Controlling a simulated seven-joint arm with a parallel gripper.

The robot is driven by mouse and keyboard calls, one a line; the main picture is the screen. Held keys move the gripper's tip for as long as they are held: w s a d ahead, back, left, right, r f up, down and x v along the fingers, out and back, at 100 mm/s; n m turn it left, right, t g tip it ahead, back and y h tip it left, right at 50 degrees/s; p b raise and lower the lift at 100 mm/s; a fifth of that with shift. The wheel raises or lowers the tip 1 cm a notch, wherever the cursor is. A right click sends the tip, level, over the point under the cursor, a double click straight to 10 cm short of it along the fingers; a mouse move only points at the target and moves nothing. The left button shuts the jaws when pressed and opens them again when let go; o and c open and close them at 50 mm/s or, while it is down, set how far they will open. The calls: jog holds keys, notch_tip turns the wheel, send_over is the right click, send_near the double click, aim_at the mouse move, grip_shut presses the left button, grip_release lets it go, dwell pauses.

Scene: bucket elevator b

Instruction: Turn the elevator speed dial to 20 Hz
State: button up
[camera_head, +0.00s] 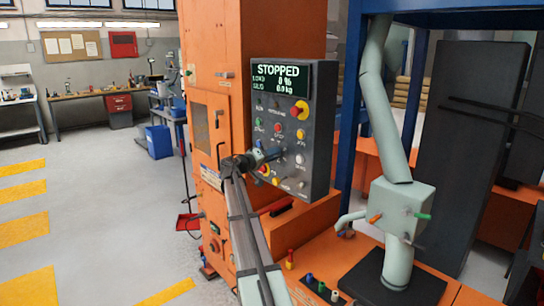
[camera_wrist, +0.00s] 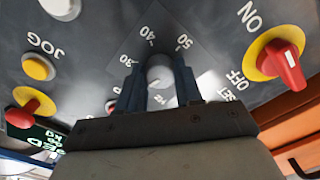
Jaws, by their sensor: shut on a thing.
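The speed dial (camera_wrist: 160,74) is a small pale round knob on a dark plate, shown in the middle of the wrist view. White numbers 30, 40 and 50 show around it, with a partly hidden Hz mark. My gripper (camera_wrist: 158,80) has one blue-grey finger on each side of the knob and is shut on it. The knob's pointer direction is not clear, and no 20 mark is readable. In the head view my gripper (camera_head: 272,155) reaches the lower part of the grey control panel (camera_head: 322,140) and hides the dial. The panel's display (camera_head: 280,78) reads STOPPED, with load 0 % and 0.0 kg.
A red ON/OFF switch on yellow (camera_wrist: 285,62) sits right of the dial in the wrist view. A yellow JOG button (camera_wrist: 38,67) and a red knob (camera_wrist: 22,115) are at left. In the head view, a pale green post (camera_head: 395,195) stands right of the panel.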

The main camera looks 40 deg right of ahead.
jog(key=shift+n, duration=0.9)
jog(key=o, duration=1)
jog(key=shift+o, duration=0.2)
jog(key=a, duration=1.4)
jog(key=shift+d, duration=0.1)
